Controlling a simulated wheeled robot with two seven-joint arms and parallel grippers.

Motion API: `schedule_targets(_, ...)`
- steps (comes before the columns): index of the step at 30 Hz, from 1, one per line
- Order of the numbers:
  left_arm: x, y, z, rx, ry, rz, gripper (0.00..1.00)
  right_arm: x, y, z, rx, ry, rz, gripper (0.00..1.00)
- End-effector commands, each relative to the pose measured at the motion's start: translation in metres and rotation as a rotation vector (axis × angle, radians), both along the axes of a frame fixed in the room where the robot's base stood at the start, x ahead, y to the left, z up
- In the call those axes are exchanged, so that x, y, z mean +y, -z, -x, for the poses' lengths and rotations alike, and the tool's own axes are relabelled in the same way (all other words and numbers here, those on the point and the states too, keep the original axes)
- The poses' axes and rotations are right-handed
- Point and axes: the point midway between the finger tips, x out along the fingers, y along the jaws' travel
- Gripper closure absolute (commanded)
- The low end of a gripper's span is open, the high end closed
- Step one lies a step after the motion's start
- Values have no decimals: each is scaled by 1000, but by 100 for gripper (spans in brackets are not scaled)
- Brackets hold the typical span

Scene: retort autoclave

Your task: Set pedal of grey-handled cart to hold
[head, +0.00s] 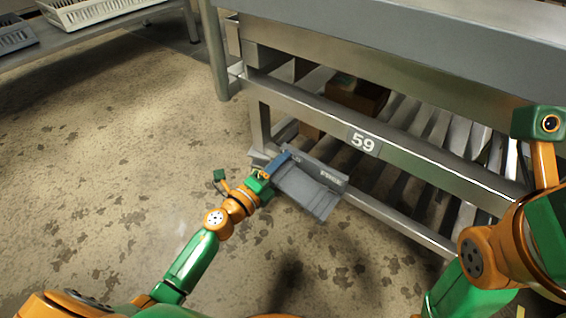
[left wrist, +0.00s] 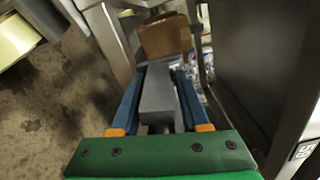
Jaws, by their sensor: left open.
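The cart (head: 430,165) is a steel frame with a plate marked 59 on its side rail. Low at its near corner is a grey pedal unit (head: 312,192) with the word FREE at its right and a partly covered word ending in "LD" at its left. My left gripper (head: 272,168) is at the left, "LD" end of this unit. In the left wrist view, the open blue fingers (left wrist: 158,92) stand on either side of a grey bar (left wrist: 157,98); I cannot tell whether they touch it. My right arm shows at the right edge, but its fingers do not.
A brown box (head: 357,95) lies on the cart's slatted lower shelf, and it also shows in the left wrist view (left wrist: 165,38). The stained floor left of the cart is clear.

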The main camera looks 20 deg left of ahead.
Motion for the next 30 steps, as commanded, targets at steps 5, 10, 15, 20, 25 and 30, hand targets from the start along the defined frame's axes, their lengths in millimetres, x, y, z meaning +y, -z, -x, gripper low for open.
schedule_targets(5, 0, 0, 0, 0, 0, 1, 58, 0, 0, 0, 0, 0, 0, 100)
schedule_targets(10, 0, 0, 0, 0, 0, 1, 100, 0, 0, 0, 0, 0, 0, 100)
schedule_targets(15, 0, 0, 0, 1, 0, 2, 100, 0, 0, 0, 0, 0, 0, 100)
schedule_targets(20, 0, 0, 0, 1, 0, 2, 100, 0, 0, 0, 1, 0, 0, 100)
schedule_targets(25, 0, 0, 0, 1, 0, 2, 100, 0, 0, 0, 1, 0, 0, 100)
schedule_targets(30, 0, 0, 0, 1, 0, 2, 100, 0, 0, 0, 2, 0, 1, 100)
